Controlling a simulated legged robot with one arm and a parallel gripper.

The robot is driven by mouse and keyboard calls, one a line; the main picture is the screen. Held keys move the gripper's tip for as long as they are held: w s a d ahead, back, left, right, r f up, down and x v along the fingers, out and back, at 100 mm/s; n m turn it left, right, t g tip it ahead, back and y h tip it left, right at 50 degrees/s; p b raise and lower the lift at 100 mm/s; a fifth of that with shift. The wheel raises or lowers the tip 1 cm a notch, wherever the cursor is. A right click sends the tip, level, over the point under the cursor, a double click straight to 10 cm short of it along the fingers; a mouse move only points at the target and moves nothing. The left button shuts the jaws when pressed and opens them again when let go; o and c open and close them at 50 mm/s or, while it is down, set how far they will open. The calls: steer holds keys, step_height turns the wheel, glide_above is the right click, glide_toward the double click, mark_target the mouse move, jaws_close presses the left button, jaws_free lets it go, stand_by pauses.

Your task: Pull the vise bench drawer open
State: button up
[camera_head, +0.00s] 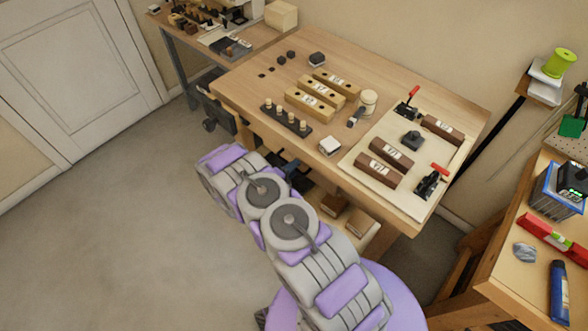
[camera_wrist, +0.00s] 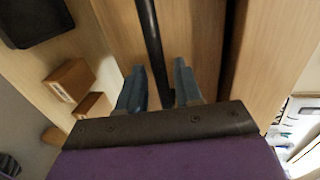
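The vise bench (camera_head: 350,70) is a light wooden workbench with a dark vise (camera_head: 218,112) at its left front. In the wrist view, a black bar handle (camera_wrist: 151,40) runs along a wooden front (camera_wrist: 195,35) that looks like the drawer's. My gripper (camera_wrist: 159,66) is open, with its two blue-grey fingers on either side of the bar. Gaps show between bar and fingers; I cannot tell whether either touches. In the head view my arm and gripper hide most of the drawer front, so how far it is open cannot be told there.
Wooden blocks (camera_wrist: 70,80) sit on a lower shelf beside the front. The benchtop holds wooden blocks, a peg rack (camera_head: 286,121) and a pale board (camera_head: 400,190) with clamps. Another table (camera_head: 510,275) stands at right. The floor (camera_head: 110,230) at left is clear.

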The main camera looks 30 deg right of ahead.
steer(key=shift+w+d, duration=0.1)
steer(key=shift+d, duration=0.2)
steer(key=shift+c, duration=0.4)
steer(key=shift+f, duration=0.1)
jaws_close()
